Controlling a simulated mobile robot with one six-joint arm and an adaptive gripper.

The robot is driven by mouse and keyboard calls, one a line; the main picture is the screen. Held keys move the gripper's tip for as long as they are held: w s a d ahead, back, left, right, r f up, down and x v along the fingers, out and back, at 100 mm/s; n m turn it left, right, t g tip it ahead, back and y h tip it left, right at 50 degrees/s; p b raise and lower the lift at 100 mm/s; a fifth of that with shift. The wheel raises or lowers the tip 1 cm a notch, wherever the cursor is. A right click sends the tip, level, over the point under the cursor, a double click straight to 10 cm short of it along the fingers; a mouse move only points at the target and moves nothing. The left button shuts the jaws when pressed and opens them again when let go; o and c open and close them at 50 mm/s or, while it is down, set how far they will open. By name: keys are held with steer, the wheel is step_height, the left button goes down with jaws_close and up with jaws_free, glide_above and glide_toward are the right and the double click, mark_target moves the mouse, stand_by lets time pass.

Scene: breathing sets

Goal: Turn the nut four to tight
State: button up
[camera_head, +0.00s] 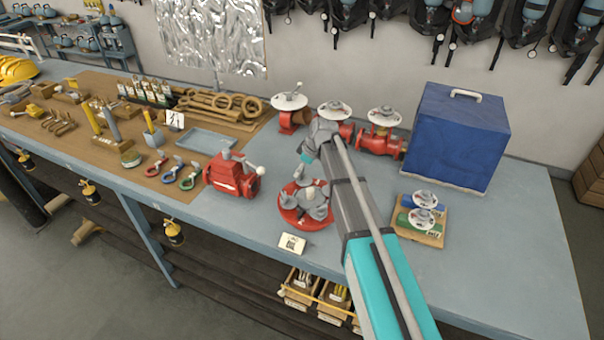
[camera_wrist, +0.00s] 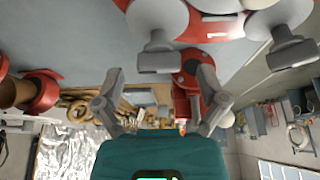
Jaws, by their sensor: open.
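A red round flange (camera_head: 292,217) lies on the bench, with several grey knob-like nuts (camera_head: 318,205) on it. In the wrist view the red flange (camera_wrist: 232,28) is at the top edge with a white "1" visible. Grey nuts with flat ends (camera_wrist: 157,25) stand out from it. I cannot tell which one is nut four. My gripper (camera_head: 306,163) is above the back of the flange, partly hidden by my arm. In the wrist view my gripper (camera_wrist: 161,74) has its fingers spread apart, with nothing seen held between them.
A red valve block (camera_head: 232,176) stands left of the flange, and red valves with white handwheels (camera_head: 378,140) stand behind. A blue case (camera_head: 455,140) and a wooden tray (camera_head: 420,234) are to the right. A small card (camera_head: 292,243) lies in front.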

steer(key=shift+a+f, duration=0.15)
steer(key=shift+f, duration=0.15)
